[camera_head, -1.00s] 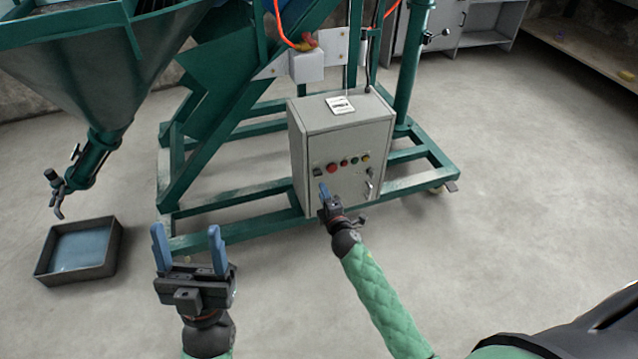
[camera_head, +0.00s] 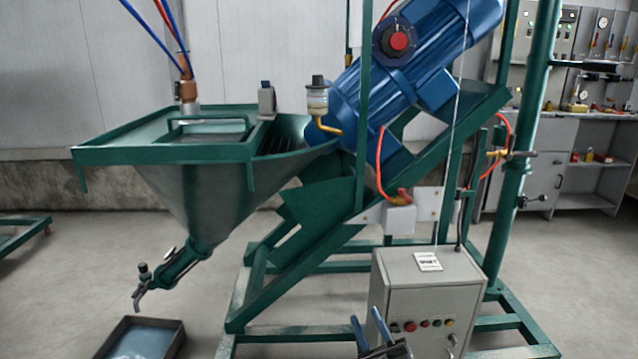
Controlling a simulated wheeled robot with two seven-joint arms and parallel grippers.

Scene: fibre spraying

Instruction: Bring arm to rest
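My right gripper (camera_head: 366,317) shows at the bottom edge of the head view, in front of the lower part of the grey control box (camera_head: 425,297). Its two blue fingers point up and stand apart with nothing between them, so it is open. The rest of the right arm is below the frame. My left gripper is out of view. The control box front has a row of coloured buttons (camera_head: 430,323) and a label on its top.
A green frame machine carries a hopper (camera_head: 205,190) and a large blue motor (camera_head: 412,75). A dark tray (camera_head: 172,345) with bluish contents sits on the floor under the hopper spout (camera_head: 165,272). A grey bench (camera_head: 553,165) stands at the back right.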

